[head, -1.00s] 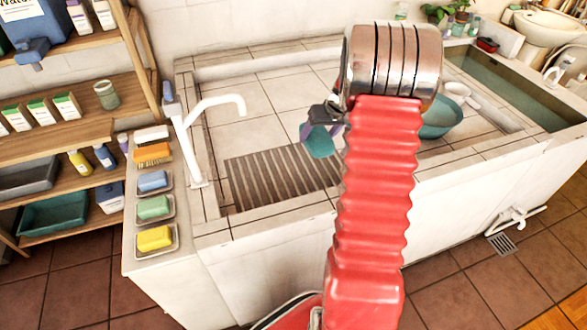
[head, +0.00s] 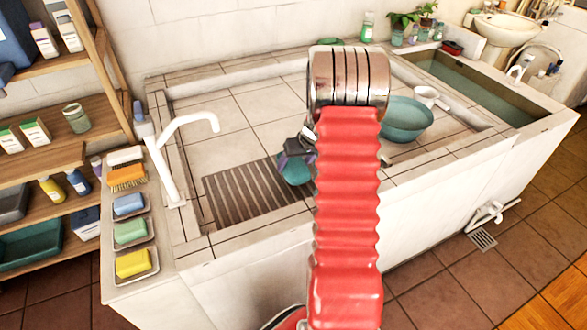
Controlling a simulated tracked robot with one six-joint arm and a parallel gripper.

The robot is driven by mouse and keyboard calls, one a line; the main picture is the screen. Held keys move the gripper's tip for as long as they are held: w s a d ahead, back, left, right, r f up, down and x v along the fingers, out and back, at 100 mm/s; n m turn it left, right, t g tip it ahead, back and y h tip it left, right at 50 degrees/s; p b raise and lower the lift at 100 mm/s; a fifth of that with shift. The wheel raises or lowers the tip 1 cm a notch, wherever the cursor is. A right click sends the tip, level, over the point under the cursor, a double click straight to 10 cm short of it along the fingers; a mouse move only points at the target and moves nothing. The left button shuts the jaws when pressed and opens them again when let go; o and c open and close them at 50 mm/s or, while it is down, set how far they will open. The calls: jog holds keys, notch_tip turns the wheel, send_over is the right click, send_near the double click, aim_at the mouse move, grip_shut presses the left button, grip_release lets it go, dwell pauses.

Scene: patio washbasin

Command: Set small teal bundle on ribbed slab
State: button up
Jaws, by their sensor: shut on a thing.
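The small teal bundle (head: 294,171) shows just left of my red arm in the head view. My gripper (head: 300,155) is shut on it, with the arm hiding its right part. The ribbed slab (head: 240,195) is a grey-brown grooved panel in the near left of the tiled basin. The bundle appears over or beside the slab's right end. I cannot tell whether it touches the slab or hangs above it.
A white tap (head: 178,160) stands left of the slab. Soap dishes with a yellow soap (head: 133,263) and others line the left ledge. A teal bowl (head: 405,120) and a white dipper (head: 428,93) are right of my arm. Shelves (head: 50,155) stand at far left.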

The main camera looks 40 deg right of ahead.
jog(key=shift+f, duration=0.95)
jog(key=o, duration=1)
jog(key=shift+f, duration=0.1)
jog(key=shift+c, duration=0.2)
jog(key=v, duration=1.2)
jog(key=shift+a, duration=0.1)
